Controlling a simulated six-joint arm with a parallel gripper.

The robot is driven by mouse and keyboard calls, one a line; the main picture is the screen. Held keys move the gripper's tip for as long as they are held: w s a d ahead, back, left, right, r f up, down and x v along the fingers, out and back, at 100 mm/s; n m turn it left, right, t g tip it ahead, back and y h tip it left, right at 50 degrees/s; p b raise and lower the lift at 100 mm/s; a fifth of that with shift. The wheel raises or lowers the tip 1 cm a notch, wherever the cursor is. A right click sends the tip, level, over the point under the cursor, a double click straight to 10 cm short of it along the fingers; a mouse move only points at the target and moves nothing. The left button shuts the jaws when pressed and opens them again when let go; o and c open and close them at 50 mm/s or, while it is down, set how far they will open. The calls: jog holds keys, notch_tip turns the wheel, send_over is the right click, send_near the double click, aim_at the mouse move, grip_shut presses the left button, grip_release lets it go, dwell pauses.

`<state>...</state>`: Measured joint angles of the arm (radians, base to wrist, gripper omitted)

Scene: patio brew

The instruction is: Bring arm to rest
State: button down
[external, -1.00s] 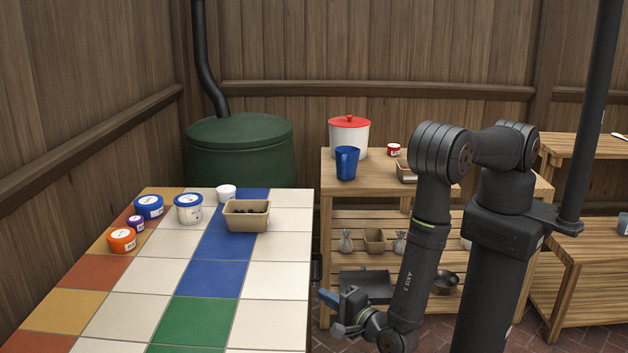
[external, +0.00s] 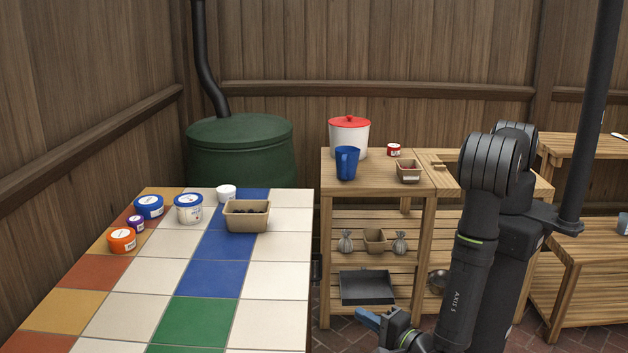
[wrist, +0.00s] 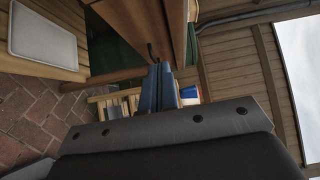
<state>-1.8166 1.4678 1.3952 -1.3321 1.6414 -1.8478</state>
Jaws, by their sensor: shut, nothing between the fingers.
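My gripper (external: 368,319) is low in the external view, just right of the tiled table's edge and in front of the wooden shelf. In the wrist view its blue fingers (wrist: 157,88) are pressed together with nothing between them. My arm is folded down close to its column. Part of the wrist is cut off by the bottom edge of the external view.
The tiled table (external: 217,278) holds several tubs and a brown carton (external: 246,222) of dark contents. The wooden shelf (external: 423,215) behind carries a blue jug (external: 346,164), a red-lidded white bucket (external: 349,139) and a small carton (external: 409,176). Brick floor lies between.

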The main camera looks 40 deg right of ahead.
jog(key=w+a, duration=0.3)
jog(key=w, duration=1)
jog(key=c, duration=2.1)
grip_release()
